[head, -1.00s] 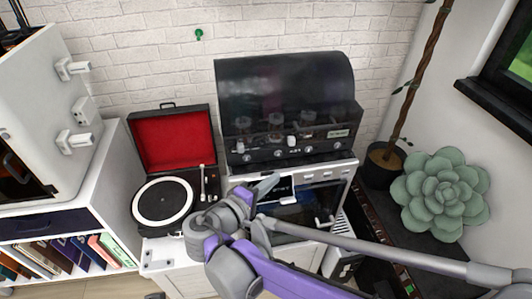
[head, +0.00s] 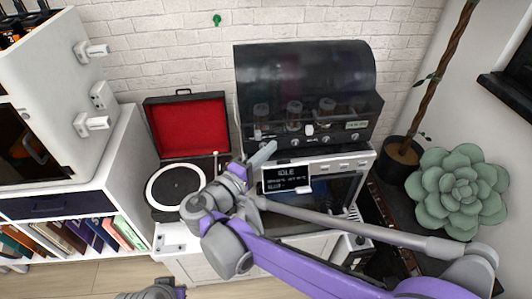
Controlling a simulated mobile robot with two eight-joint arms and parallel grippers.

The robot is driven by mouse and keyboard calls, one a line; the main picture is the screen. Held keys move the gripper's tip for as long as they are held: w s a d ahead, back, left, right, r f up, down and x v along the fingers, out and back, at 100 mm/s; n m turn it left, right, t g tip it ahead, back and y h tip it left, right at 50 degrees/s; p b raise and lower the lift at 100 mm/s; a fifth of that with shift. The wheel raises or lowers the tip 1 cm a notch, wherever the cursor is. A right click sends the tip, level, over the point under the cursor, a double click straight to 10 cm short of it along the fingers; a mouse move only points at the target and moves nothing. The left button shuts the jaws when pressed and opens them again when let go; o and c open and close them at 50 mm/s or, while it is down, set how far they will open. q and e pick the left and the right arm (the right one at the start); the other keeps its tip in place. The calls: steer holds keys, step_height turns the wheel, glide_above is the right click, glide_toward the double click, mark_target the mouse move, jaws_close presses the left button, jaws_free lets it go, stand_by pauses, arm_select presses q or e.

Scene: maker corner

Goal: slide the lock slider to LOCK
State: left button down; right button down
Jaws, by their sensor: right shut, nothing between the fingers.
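My right gripper (head: 264,153) is shut and empty, in front of the left part of the appliance in the middle of the head view. The appliance has a dark hood (head: 305,75) over a front strip with several knobs. A small white tab (head: 309,129) stands on that strip, right of my fingertips and apart from them. Below is a black display (head: 286,178) reading IDLE; its smaller lines are not legible. Another white piece (head: 297,189) shows at its lower edge. I cannot read any LOCK label or tell which white part is the slider. My left gripper does not show clearly.
A record player (head: 175,190) with an open red lid stands left of the appliance. A white cabinet (head: 50,90) stands on a bookshelf (head: 125,170) further left. A succulent (head: 458,190) and a potted trunk plant (head: 402,160) stand at the right.

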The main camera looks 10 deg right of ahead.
mark_target(309, 130)
steer(key=x, duration=0.6)
steer(key=d, duration=0.3)
steer(key=shift+d, duration=0.45)
steer(key=shift+d, duration=0.1)
